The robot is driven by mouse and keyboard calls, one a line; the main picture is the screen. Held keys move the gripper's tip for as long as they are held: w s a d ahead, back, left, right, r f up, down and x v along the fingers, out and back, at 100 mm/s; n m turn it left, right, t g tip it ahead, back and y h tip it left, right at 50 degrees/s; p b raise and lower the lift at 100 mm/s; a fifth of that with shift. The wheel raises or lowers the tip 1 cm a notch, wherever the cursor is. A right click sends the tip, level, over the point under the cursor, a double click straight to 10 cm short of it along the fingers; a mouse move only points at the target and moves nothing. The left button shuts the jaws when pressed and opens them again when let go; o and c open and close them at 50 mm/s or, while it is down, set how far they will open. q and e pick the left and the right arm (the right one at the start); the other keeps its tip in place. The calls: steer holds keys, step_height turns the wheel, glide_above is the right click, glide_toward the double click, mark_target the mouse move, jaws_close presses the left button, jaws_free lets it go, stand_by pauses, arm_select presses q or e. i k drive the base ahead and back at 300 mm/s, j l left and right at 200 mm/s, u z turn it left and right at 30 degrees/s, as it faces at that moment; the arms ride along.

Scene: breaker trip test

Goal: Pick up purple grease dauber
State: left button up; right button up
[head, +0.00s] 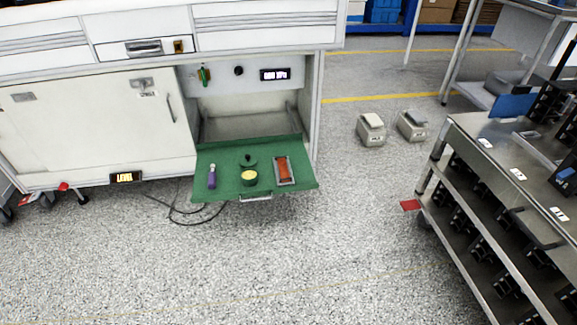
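A small purple grease dauber (212,177) with a pale tip stands or lies near the left side of a green-lined pull-out shelf (225,195); its exact pose is too small to tell. To its right on the shelf are a round green container with a dark knob (248,160), a yellow-topped round tin (249,177) and a grey tray with an orange-brown block (283,170). Neither of my grippers shows in the head view, and nothing touches the dauber.
The shelf juts from a white cabinet (95,125) with a display (275,74) above. Black cables (190,215) lie on the floor below. A metal cart (490,150) with black devices stands at right; two small boxes (371,129) sit behind. The speckled floor in front is clear.

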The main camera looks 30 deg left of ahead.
mark_target(212, 182)
steer(key=j+z, duration=0.35)
steer(key=j, duration=0.15)
steer(key=j+z, duration=0.35)
steer(key=k+j+z, duration=0.2)
steer(key=j+z, duration=0.15)
steer(key=j, duration=0.15)
steer(key=k+j+z, duration=0.15)
steer(key=j+z, duration=0.2)
steer(key=j, duration=0.1)
